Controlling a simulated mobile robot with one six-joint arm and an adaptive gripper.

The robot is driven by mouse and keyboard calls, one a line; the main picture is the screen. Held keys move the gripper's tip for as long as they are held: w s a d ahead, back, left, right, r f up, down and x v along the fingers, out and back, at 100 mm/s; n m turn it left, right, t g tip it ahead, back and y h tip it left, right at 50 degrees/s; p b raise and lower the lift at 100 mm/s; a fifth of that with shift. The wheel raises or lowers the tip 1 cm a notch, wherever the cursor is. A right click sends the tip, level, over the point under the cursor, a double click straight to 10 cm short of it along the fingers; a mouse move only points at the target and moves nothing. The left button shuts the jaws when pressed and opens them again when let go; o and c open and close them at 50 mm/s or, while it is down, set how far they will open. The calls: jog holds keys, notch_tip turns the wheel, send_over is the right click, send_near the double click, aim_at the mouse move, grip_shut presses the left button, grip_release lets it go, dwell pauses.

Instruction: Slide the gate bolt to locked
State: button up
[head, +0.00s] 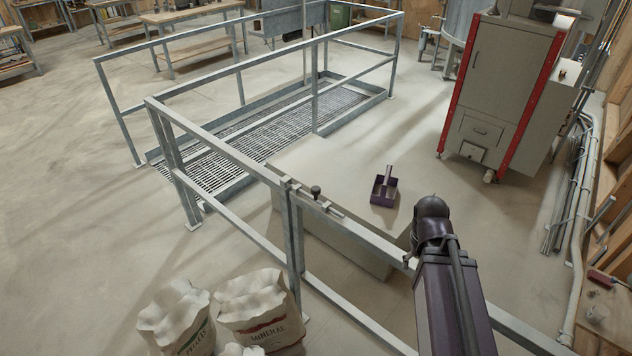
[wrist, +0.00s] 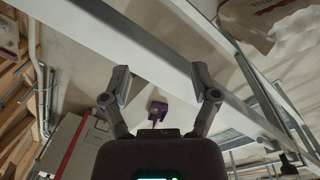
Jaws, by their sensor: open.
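The gate bolt (head: 328,208) is a thin metal rod with a dark round knob (head: 316,190), lying along the top rail of the grey gate (head: 360,233). It sits close to the joint by the gate post (head: 295,245). In the wrist view, a small dark shape at the lower right edge may be the knob; it is too small to be sure. My gripper (wrist: 164,92) is open and empty, its fingers apart over the pale rail (wrist: 150,45). In the head view my arm is right of the bolt and largely hides the gripper.
Feed sacks (head: 258,310) stand on the near side of the gate, below the bolt. A cabinet with red edges (head: 505,95) stands at back right. Railings (head: 220,75) surround a floor grating.

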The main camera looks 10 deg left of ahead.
jog(key=shift+d+r+m+y+p, duration=0.35)
jog(key=shift+d+r+m, duration=0.2)
jog(key=shift+d+m, duration=0.35)
jog(key=shift+c, duration=0.3)
jog(key=shift+c, duration=1.2)
